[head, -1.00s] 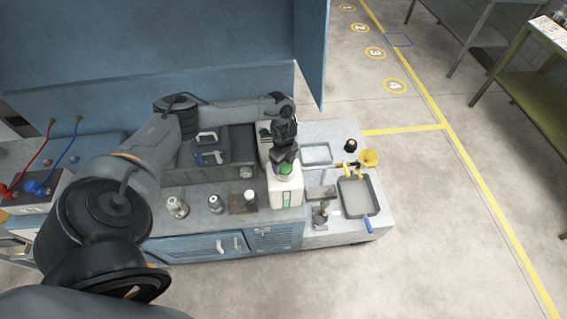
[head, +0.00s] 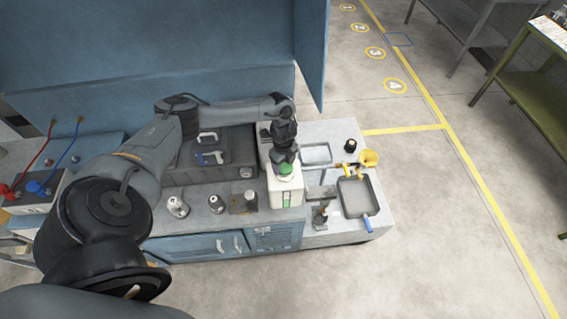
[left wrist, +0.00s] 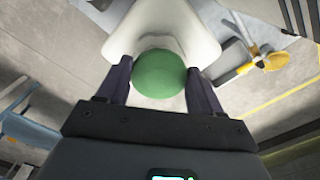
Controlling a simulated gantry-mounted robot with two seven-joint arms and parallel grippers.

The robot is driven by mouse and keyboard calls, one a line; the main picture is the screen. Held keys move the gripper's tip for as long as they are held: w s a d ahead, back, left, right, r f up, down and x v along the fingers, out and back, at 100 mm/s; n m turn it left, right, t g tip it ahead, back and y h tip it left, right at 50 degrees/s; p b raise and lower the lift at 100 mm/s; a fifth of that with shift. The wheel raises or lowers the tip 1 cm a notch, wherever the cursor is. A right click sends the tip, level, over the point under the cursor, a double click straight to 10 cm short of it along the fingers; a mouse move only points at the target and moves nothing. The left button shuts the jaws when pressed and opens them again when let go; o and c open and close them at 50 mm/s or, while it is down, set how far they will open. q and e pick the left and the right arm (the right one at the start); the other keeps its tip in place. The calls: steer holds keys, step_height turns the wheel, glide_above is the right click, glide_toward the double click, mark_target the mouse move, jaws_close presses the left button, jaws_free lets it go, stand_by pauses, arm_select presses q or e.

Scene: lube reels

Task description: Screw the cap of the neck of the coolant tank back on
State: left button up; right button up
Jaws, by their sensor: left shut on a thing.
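The coolant tank (head: 285,190) is a white container with a green stripe, standing upright on the bench; its white top also shows in the left wrist view (left wrist: 165,22). The green cap (head: 285,169) is at the top of the tank, over its neck. My left gripper (head: 285,160) reaches down over the tank from above. In the left wrist view its two dark fingers are shut on the green cap (left wrist: 159,74), one on each side. The neck under the cap is hidden, so I cannot tell how it is seated. My right gripper is not in view.
Several small metal containers (head: 178,207) stand left of the tank. A grey pan (head: 358,198), a yellow funnel (head: 369,158) and a shallow tray (head: 316,154) lie to the right. A blue panel (head: 160,50) stands behind the bench.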

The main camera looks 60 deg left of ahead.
arm_select(q)
steer(key=shift+f+b, duration=0.3)
steer(key=shift+f, duration=0.25)
stand_by(0.9)
steer(key=m+b, duration=0.1)
steer(key=m, duration=0.2)
steer(key=shift+w+f+b, duration=0.15)
steer(key=shift+b, duration=0.25)
steer(key=shift+m+b, duration=0.35)
steer(key=shift+m, duration=0.75)
steer(key=shift+w+m+b, duration=0.1)
steer(key=shift+m+b, duration=0.65)
steer(key=shift+m, duration=0.35)
steer(key=shift+m+b, duration=0.45)
steer(key=shift+m, duration=1.05)
